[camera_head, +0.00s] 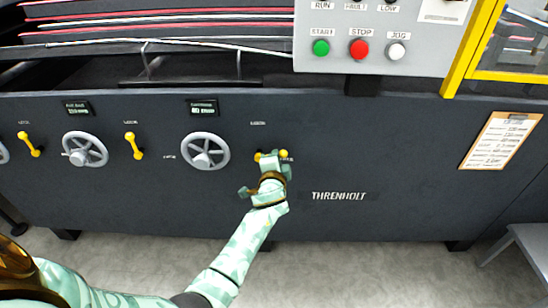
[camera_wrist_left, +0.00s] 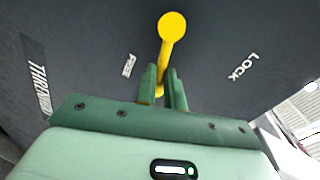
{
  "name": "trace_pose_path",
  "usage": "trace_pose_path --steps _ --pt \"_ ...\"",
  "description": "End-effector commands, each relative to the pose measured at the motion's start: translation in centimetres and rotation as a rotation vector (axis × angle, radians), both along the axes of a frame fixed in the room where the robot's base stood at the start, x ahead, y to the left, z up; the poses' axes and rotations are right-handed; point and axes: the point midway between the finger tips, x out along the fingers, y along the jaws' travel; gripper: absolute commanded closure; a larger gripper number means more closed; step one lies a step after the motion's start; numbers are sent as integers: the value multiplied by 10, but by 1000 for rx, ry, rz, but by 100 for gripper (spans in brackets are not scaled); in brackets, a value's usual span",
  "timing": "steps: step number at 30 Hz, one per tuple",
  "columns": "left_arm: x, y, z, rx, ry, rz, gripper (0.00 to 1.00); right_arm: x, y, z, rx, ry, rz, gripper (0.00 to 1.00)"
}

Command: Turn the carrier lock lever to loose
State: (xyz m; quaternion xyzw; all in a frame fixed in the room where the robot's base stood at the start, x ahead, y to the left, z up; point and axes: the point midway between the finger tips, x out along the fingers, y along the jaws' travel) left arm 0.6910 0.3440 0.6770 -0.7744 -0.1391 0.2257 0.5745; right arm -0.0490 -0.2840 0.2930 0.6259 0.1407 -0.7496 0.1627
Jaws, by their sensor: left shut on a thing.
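A yellow lever (camera_head: 284,154) on the dark machine front has its middle hidden behind my left gripper in the head view, with yellow showing on both sides of it. In the left wrist view the same lever (camera_wrist_left: 171,32) shows its round end beyond the fingers. The mark FREE (camera_wrist_left: 129,66) is on the left there and LOCK (camera_wrist_left: 243,67) on the right. The lever's round end lies between the two marks. My left gripper (camera_wrist_left: 163,75) is shut on the lever, one finger on each side; it also shows in the head view (camera_head: 271,161). My right gripper is not in view.
Two other yellow levers (camera_head: 29,145) (camera_head: 134,146) and grey handwheels (camera_head: 85,149) (camera_head: 205,151) are to the left on the same panel. The control box (camera_head: 340,48) with buttons is above. A clipboard (camera_head: 501,140) hangs at right. The panel around THRENHOLT (camera_head: 338,196) is clear.

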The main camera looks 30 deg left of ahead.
Motion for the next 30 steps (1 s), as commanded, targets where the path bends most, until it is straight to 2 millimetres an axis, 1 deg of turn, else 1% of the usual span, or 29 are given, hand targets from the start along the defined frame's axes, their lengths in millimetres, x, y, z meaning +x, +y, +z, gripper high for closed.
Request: trace_pose_path --steps 1,7,23,24,26,27,30 --pt "3 -4 1 15 5 -8 100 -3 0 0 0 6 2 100" --pt "3 -5 -3 71 39 -9 100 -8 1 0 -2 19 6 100" --pt "4 -7 -3 92 51 -11 100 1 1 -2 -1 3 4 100" --pt "4 -7 -3 92 51 -12 87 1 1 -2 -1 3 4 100" --pt "4 -7 -3 92 51 -11 70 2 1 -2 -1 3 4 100" --pt "3 -6 -4 92 51 -11 67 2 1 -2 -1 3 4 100" --pt "3 -5 -4 92 53 -8 67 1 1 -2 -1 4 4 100"
